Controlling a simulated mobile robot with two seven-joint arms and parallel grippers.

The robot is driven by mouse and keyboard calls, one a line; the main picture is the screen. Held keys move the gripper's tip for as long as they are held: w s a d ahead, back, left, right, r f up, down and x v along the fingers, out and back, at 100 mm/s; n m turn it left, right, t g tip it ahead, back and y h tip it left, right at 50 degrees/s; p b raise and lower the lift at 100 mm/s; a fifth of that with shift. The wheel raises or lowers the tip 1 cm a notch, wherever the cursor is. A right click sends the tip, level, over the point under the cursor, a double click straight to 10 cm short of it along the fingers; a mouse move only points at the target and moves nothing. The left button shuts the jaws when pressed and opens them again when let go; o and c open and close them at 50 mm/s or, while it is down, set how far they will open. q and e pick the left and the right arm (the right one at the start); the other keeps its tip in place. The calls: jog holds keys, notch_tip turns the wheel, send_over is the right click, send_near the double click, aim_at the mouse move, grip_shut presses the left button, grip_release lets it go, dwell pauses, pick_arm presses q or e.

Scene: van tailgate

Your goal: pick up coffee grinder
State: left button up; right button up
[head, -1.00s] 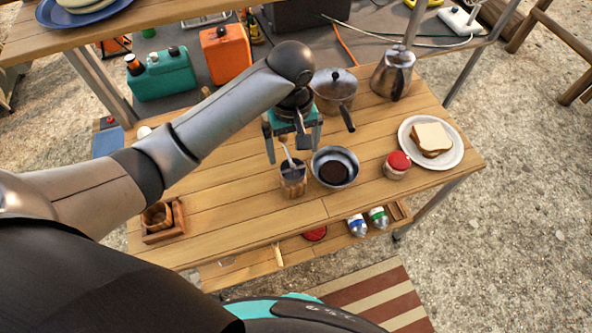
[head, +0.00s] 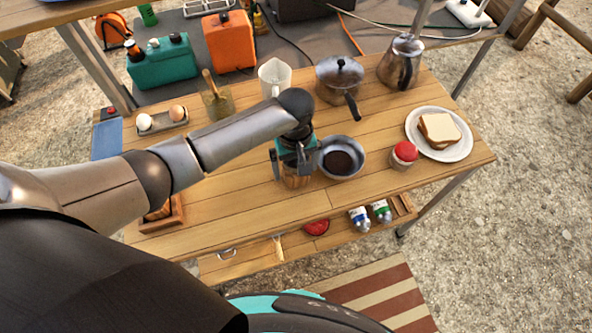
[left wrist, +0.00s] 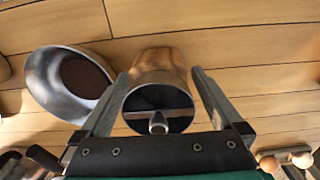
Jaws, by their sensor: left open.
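The coffee grinder (head: 296,182) is a wood-coloured cylinder standing on the wooden table; my left gripper covers most of it in the head view. In the left wrist view the grinder (left wrist: 163,68) shows its dark open-looking top with a metal crank and knob. My left gripper (head: 293,167) is open, pointing down over the grinder. In the left wrist view its two fingers stand on either side of the grinder body, with narrow gaps showing. My right gripper is not in view.
A steel pan (head: 341,158) with dark contents sits close to the right of the grinder. A red-lidded jar (head: 404,155), a plate (head: 466,147) with bread, a lidded pot (head: 338,80) and a clear jug (head: 273,77) stand around.

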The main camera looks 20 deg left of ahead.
pick_arm(q)
jog(key=shift+r, duration=0.1)
grip_shut()
dwell(0.8)
